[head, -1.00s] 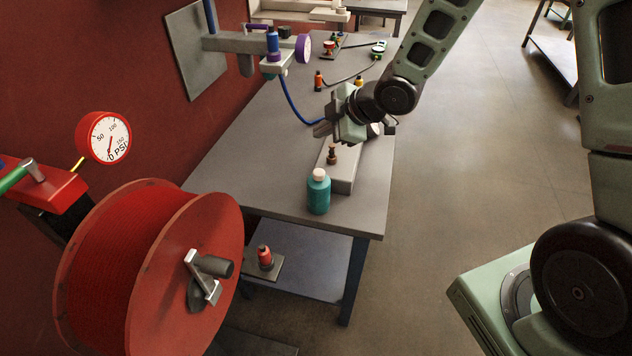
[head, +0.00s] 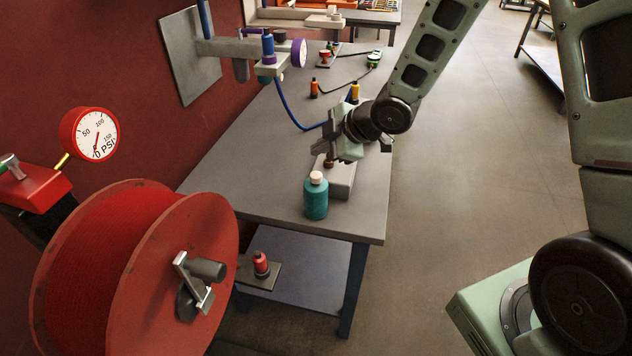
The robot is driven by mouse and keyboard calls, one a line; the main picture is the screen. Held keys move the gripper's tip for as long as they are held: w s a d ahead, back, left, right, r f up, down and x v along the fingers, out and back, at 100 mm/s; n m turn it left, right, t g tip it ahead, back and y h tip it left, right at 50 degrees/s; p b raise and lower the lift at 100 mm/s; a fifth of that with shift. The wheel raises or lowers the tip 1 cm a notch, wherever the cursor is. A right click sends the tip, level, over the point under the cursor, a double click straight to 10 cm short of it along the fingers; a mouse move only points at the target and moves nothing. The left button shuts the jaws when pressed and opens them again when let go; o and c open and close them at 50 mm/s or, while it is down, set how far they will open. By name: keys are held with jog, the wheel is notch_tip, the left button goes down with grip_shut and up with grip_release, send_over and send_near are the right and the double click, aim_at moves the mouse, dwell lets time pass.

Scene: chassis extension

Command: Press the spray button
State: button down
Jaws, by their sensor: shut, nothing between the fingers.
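No part is labelled as the spray button, so I cannot tell for certain which it is. A small brown knob (head: 328,163) sits on top of a pale grey block (head: 341,184) on the grey workbench. My gripper (head: 319,144) is just above and behind the knob in the picture and partly covers it. I cannot tell whether they touch. The gripper is shut and holds nothing. A teal bottle (head: 316,200) with a pale cap stands upright at the front left of the block.
The grey workbench (head: 225,180) is clear on its left. A wall-side bracket (head: 236,47) with a blue hose overhangs it. Small orange (head: 314,88) and yellow (head: 355,92) bottles stand farther back. A red hose reel (head: 130,270) and pressure gauge (head: 97,134) are at left.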

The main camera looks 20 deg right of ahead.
aim_at(320, 176)
jog(key=shift+f+b, duration=1.5)
jog(key=shift+f, duration=0.7)
jog(key=shift+f+b, duration=0.4)
jog(key=shift+f+b, duration=0.5)
jog(key=shift+f, duration=0.1)
dwell(0.8)
jog(key=shift+r, duration=0.15)
jog(key=shift+r+p, duration=0.85)
jog(key=shift+r, duration=0.05)
jog(key=shift+r, duration=0.1)
notch_tip(320, 176, up, 5)
jog(key=p, duration=0.4)
